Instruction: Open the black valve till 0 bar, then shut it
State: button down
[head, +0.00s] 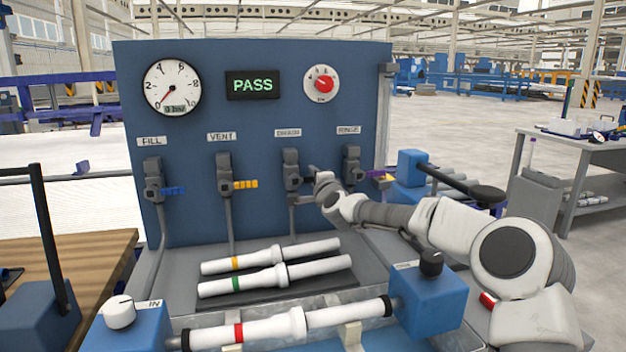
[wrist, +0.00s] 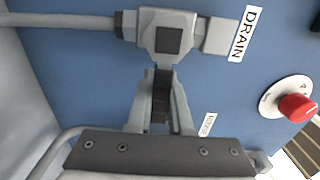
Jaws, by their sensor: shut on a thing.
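The black valve (head: 292,170) labelled DRAIN is on the blue panel in the head view. Its body also shows in the wrist view (wrist: 168,38). My gripper (head: 314,179) is shut on its black handle (wrist: 161,88), one finger on each side. The handle lies crosswise to its pipe, pointing right in the head view; the fingers hide part of it. The round gauge (head: 172,87) at the panel's upper left has its red needle at the low end by 0, and its small readout appears to say 0 bar. The display (head: 252,85) reads PASS in green.
The blue FILL handle (head: 172,190), yellow VENT handle (head: 245,184) and purple PURGE handle (head: 380,176) all point right. PURGE is close to my gripper. A red knob (head: 323,84) is above. White pipes (head: 275,273) lie on the bench below.

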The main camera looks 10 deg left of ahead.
dwell(0.5)
jog(key=c, duration=0.8)
grip_release()
jog(key=p+v, duration=0.1)
jog(key=v, duration=1.6)
jog(key=shift+s+d+p, duration=0.1)
jog(key=shift+s+p, duration=0.1)
jog(key=shift+p, duration=0.2)
